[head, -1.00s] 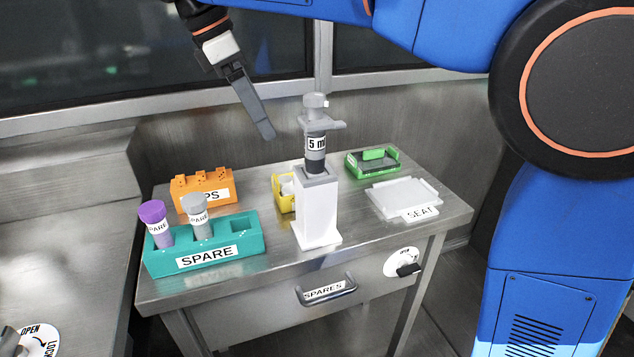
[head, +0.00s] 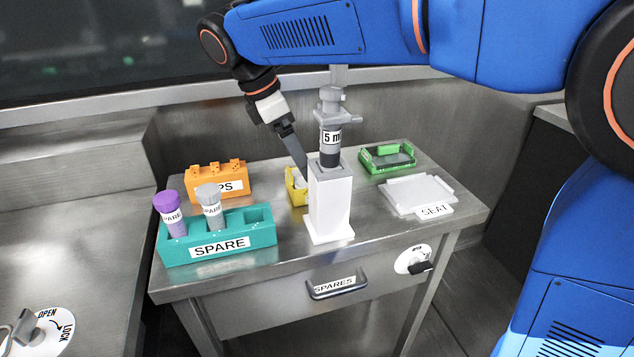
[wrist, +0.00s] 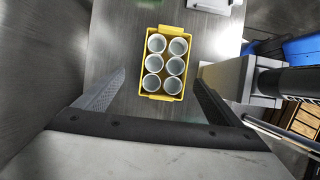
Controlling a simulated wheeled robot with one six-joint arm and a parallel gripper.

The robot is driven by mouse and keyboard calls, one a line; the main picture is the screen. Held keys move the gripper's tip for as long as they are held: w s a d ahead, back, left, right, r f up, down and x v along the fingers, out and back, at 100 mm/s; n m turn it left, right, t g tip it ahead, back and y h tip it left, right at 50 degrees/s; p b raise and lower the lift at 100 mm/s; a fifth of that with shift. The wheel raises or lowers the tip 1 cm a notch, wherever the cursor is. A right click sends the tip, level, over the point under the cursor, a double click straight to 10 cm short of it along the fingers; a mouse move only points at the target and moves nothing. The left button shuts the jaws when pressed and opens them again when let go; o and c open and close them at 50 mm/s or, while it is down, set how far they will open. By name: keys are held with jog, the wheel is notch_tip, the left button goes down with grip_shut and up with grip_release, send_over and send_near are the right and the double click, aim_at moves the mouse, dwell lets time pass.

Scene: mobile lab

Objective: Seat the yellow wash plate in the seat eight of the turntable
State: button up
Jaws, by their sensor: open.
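The yellow wash plate (head: 294,198) is on the metal table, partly hidden behind a white stand in the head view. In the wrist view the wash plate (wrist: 172,28) is a yellow rectangular tray holding several white round cups. My gripper (head: 304,174) points down over the wash plate, its tips partly behind the stand. In the wrist view my gripper (wrist: 160,80) is open and empty, with one finger to each side of the plate and gaps between. I cannot make out the turntable or its seat eight.
The white stand (head: 330,206), holding a grey-topped "5 m" tube, rises close to my gripper. A teal SPARE rack (head: 178,252) with two tubes, an orange rack (head: 205,183), a green tray (head: 372,163) and a white SEAT plate (head: 415,193) share the table.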

jog(key=shift+s+x, duration=0.2)
jog(key=shift+x, duration=1.15)
jog(key=shift+s+x, duration=0.25)
jog(key=shift+x, duration=1.1)
jog(key=shift+a+f, duration=0.1)
jog(key=c, duration=1.3)
